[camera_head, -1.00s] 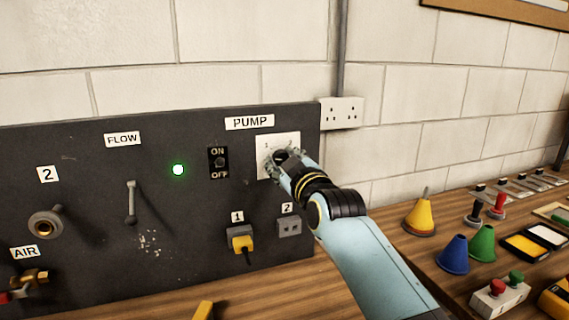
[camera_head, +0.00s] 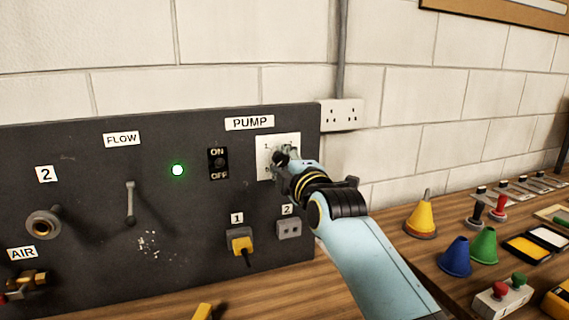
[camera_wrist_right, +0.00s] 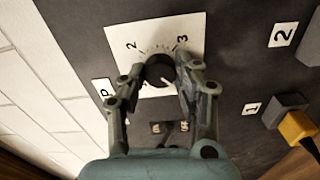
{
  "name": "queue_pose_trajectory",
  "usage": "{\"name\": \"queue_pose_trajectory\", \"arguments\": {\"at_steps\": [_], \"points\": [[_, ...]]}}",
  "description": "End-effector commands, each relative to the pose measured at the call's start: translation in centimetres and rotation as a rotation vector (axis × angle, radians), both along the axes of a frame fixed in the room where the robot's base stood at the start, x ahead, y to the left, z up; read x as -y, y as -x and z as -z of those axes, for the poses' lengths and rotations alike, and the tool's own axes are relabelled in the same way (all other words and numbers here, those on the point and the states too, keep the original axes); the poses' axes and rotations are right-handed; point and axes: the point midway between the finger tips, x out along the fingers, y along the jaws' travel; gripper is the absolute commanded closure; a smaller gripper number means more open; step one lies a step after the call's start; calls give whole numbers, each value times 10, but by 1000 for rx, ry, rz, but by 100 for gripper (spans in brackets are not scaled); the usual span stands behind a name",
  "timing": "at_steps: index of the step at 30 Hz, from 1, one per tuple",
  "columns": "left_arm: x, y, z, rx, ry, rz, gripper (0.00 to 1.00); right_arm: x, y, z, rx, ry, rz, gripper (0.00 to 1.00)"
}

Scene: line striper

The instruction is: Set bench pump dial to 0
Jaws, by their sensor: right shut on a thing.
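The pump dial is a black round knob (camera_wrist_right: 160,72) on a white plate (camera_head: 293,142) with numbers and tick marks, under the PUMP label (camera_head: 249,123) on the dark panel. My right gripper (camera_head: 281,158) is at the plate and hides most of the dial in the head view. In the right wrist view my right gripper (camera_wrist_right: 155,82) has its fingers on either side of the knob, shut on it. A white pointer line shows on the knob; the numbers 2 and 3 are visible, and the fingers hide part of the scale. My left gripper is not in view.
An ON/OFF switch (camera_head: 217,163), a lit green lamp (camera_head: 177,170) and a flow lever (camera_head: 130,203) are left of the dial. A yellow plug (camera_head: 241,246) sits in socket 1 below. Cones (camera_head: 421,216) and switches stand on the bench at right.

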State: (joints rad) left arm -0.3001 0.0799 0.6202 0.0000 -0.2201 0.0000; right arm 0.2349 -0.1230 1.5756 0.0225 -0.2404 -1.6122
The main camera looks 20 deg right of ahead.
Motion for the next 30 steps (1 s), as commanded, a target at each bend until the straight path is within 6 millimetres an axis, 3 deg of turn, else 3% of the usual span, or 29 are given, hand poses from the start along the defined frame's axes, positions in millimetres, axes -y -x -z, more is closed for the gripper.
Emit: {"name": "queue_pose_trajectory", "arguments": {"at_steps": [9, 24, 25, 30], "points": [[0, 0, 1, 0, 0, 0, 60, 0, 0, 1, 0, 101, 0, 100], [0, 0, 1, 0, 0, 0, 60, 0, 0, 2, 0, 117, 0, 100], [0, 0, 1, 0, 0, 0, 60, 0, 0, 2, 0, 117, 0, 64], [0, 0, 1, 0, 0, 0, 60, 0, 0, 1, 1, 116, 0, 45]]}}
